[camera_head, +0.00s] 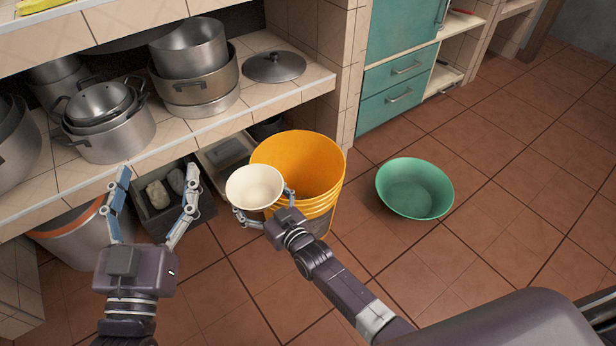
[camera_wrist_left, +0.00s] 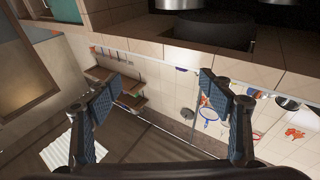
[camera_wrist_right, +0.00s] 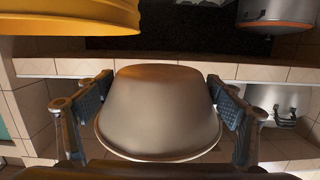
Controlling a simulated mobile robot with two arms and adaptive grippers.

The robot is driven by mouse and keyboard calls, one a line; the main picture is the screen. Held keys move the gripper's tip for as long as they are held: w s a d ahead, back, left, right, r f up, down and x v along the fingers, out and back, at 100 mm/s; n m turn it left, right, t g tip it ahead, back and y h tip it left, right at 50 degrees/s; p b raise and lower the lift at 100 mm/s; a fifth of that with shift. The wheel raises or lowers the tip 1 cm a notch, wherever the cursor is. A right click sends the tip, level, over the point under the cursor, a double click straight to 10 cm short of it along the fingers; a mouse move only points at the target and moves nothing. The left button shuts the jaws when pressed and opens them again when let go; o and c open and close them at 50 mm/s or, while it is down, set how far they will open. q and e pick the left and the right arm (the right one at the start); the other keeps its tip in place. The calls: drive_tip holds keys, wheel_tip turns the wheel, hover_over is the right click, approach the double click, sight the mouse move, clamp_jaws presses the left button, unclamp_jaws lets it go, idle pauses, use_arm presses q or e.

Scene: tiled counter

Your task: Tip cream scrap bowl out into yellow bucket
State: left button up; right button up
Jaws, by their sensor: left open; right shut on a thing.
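The cream scrap bowl (camera_head: 254,186) is held by my right gripper (camera_head: 266,206) at the left rim of the yellow bucket (camera_head: 325,190). In the head view its open side faces up towards the camera, and its inside looks plain, with no scraps that I can make out. In the right wrist view the bowl (camera_wrist_right: 158,110) sits between both fingers, and the bucket's edge (camera_wrist_right: 70,18) shows at the upper left. The bucket stands on the floor, its mouth partly covered by the bowl. My left gripper (camera_head: 157,185) is open and empty; it also shows open in the left wrist view (camera_wrist_left: 163,95).
A green basin (camera_head: 415,188) stands on the floor right of the bucket. A grey crate (camera_head: 155,215) with stone-like lumps is behind my left gripper. Pots (camera_head: 110,130) and a lid (camera_head: 274,67) stand on the tiled shelf (camera_head: 200,125). Floor at the right is clear.

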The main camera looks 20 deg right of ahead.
drive_tip(key=shift+r, duration=0.25)
use_arm(q)
wheel_tip(320, 180, down, 9)
drive_tip(key=a+g+y+p, duration=0.1)
drive_tip(key=g, duration=0.3)
drive_tip(key=shift+s+a+r, duration=0.15)
drive_tip(key=shift+s+r, duration=0.05)
use_arm(e)
drive_tip(key=shift+r, duration=0.6)
